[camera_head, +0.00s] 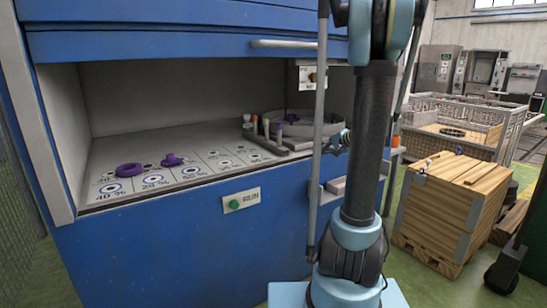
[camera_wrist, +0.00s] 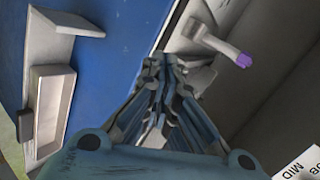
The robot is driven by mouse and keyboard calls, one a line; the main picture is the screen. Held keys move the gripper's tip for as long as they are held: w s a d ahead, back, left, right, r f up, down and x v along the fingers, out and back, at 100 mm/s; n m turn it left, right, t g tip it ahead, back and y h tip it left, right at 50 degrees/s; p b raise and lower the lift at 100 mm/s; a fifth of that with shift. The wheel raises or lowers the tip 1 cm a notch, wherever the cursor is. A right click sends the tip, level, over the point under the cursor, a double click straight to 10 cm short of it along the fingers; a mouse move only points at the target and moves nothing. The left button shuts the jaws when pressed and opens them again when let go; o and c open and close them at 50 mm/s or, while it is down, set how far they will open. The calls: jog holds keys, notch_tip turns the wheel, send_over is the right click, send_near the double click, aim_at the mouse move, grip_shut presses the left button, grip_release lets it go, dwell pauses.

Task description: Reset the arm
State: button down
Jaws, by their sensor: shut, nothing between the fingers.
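My gripper (camera_wrist: 157,64) is shut and empty in the wrist view, its two fingers together near the front edge of the blue cabinet. In the head view the arm stands upright in front of the cabinet. The gripper there (camera_head: 333,145) shows only in part beside the dark arm link, near the right end of the cabinet opening. A pale handle with a purple tip (camera_wrist: 243,60) lies just beyond the fingertips in the wrist view; I see no contact with it.
The blue cabinet (camera_head: 150,245) has a grey work surface with printed percent marks, a purple ring (camera_head: 130,170), a purple knob-like piece (camera_head: 172,159), a round turntable (camera_head: 295,124) and a green RUN button (camera_head: 234,204). A wooden crate (camera_head: 440,215) stands to the right.

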jog(key=s+a+f+n+g+h, duration=0.2)
jog(key=s, duration=0.7)
jog(key=s+a+f+n+g+h, duration=0.1)
jog(key=s+a+f+n+g, duration=0.1)
jog(key=s, duration=0.7)
jog(key=s+a+f+n+g+h, duration=0.2)
jog(key=s+f+n, duration=0.1)
jog(key=s, duration=0.7)
jog(key=s+d+f+n+h, duration=0.1)
jog(key=s+d+f+h, duration=0.1)
jog(key=s, duration=0.6)
jog(key=shift+s+d+f+n+g, duration=0.35)
jog(key=shift+d+f, duration=0.25)
jog(key=shift+f, duration=0.35)
jog(key=shift+w+f, duration=0.2)
jog(key=shift+w, duration=0.25)
